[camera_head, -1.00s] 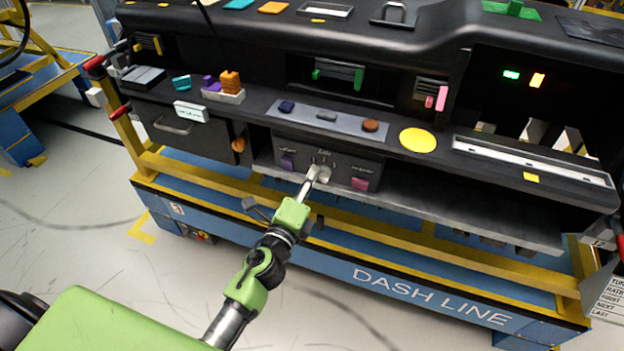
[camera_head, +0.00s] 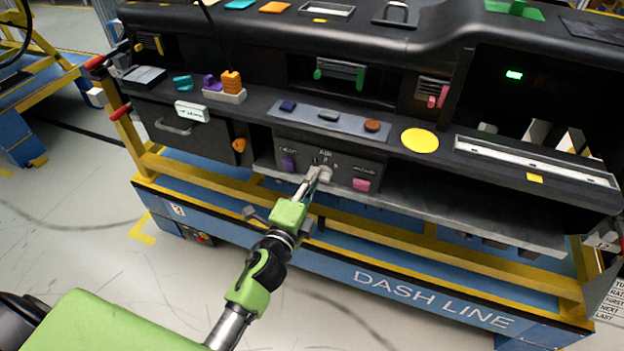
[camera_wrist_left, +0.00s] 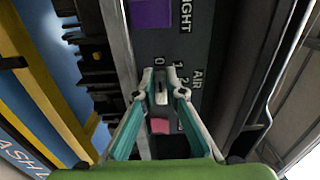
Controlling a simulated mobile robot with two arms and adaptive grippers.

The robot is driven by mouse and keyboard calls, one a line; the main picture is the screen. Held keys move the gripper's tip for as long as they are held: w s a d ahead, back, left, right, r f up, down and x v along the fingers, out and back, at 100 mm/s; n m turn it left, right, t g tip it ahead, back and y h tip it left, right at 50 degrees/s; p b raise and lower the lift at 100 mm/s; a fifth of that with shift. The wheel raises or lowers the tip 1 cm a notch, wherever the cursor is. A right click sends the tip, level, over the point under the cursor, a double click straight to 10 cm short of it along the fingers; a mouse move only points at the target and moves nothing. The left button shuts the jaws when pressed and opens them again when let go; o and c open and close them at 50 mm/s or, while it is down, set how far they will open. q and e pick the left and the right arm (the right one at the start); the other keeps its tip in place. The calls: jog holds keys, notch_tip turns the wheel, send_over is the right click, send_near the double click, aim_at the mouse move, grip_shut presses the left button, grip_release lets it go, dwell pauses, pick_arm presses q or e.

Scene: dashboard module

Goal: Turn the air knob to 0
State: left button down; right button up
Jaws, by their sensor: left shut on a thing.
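The air knob (camera_head: 325,175) is a small pale knob on the dark control panel (camera_head: 345,160) under the dashboard shelf, below the "AIR" label. My left gripper (camera_head: 317,176) reaches it from the front and is shut on it. In the left wrist view the knob (camera_wrist_left: 161,93) sits between the two fingertips of my left gripper (camera_wrist_left: 161,96). The numbers 0, 1 and 2 show around it, with 0 straight above the knob in that view. A short dark mark on the knob appears to point toward 0. My right gripper is not in view.
A purple control (camera_head: 288,163) and a pink button (camera_head: 361,184) flank the knob; both also show in the wrist view. A grey ledge (camera_head: 450,215) and yellow rails lie below. A green light (camera_head: 514,75) glows at the upper right.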

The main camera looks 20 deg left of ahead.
pick_arm(q)
jog(key=shift+w+r, duration=0.1)
jog(key=shift+r, duration=0.15)
jog(key=c, duration=2.1)
grip_release()
jog(key=shift+f, duration=0.1)
jog(key=shift+f, duration=0.1)
jog(key=s, duration=1.2)
jog(key=shift+a, duration=0.2)
